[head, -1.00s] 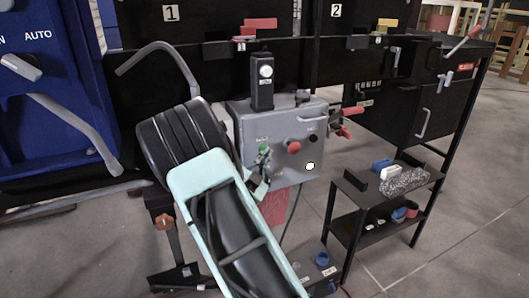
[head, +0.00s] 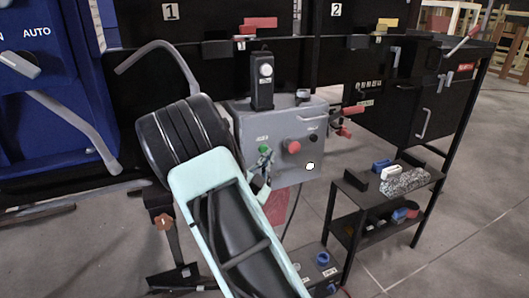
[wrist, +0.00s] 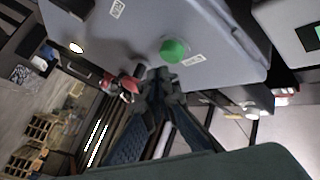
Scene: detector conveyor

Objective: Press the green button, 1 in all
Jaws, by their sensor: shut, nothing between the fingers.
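The green button (head: 264,149) is on the left part of the front face of a grey control box (head: 300,110). In the wrist view the green button (wrist: 174,50) sticks out from the grey face beside a small white label. My gripper (head: 264,166) is shut and empty, with its tips just below the button in the head view. In the wrist view the fingertips of my gripper (wrist: 160,78) point at the box, close below the button. I cannot tell whether they touch it.
The box also carries a red knob (head: 293,147), a black knob (head: 313,138) and a white round light (head: 310,166). A black device with a white light (head: 264,70) stands on top. A small black shelf stand (head: 355,190) with parts is to the right.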

